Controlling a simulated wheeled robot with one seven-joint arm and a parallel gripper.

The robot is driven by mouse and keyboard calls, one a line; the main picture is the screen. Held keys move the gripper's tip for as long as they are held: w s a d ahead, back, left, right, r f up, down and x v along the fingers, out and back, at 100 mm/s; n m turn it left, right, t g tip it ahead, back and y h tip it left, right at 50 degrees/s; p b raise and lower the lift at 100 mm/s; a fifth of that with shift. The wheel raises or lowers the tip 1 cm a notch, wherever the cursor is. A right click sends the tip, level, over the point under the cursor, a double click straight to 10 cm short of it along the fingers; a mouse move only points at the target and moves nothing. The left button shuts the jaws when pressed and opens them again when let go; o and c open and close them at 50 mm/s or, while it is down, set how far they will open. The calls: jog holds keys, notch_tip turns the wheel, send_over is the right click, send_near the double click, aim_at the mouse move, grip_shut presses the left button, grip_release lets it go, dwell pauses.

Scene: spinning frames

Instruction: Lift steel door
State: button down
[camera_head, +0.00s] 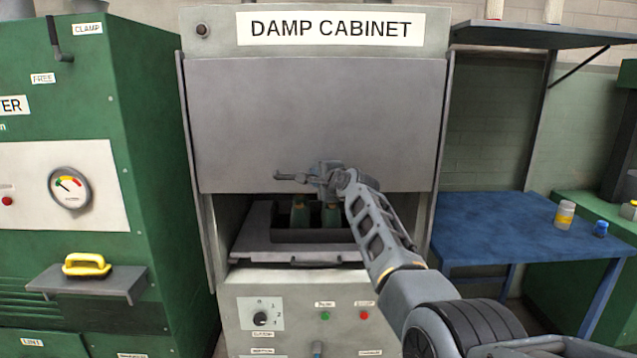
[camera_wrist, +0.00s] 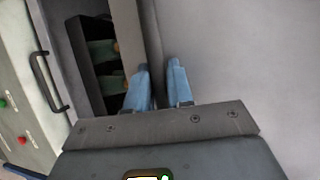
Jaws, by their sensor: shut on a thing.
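The steel door (camera_head: 315,115) is a plain grey panel on the front of the damp cabinet (camera_head: 228,30). It is part raised, with an opening below its lower edge. My gripper (camera_head: 322,178) is at the lower middle of the door. In the wrist view, the two blue fingers of my gripper (camera_wrist: 156,80) straddle the door's edge strip, with the door's flat face (camera_wrist: 240,50) to the right. My gripper is shut on the door; the exact contact between the fingertips is hard to see.
Inside the opening, a dark tray (camera_head: 290,236) holds green bobbins (camera_head: 300,213) on a pull-out shelf (camera_head: 255,247). A green machine (camera_head: 150,130) stands close on the left. A blue table (camera_head: 500,222) with small jars (camera_head: 564,214) is on the right.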

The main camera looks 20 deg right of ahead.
jog(key=c, duration=1.1)
grip_release()
jog(key=v, duration=0.7)
jog(key=shift+s, duration=0.35)
jog(key=shift+f, duration=0.15)
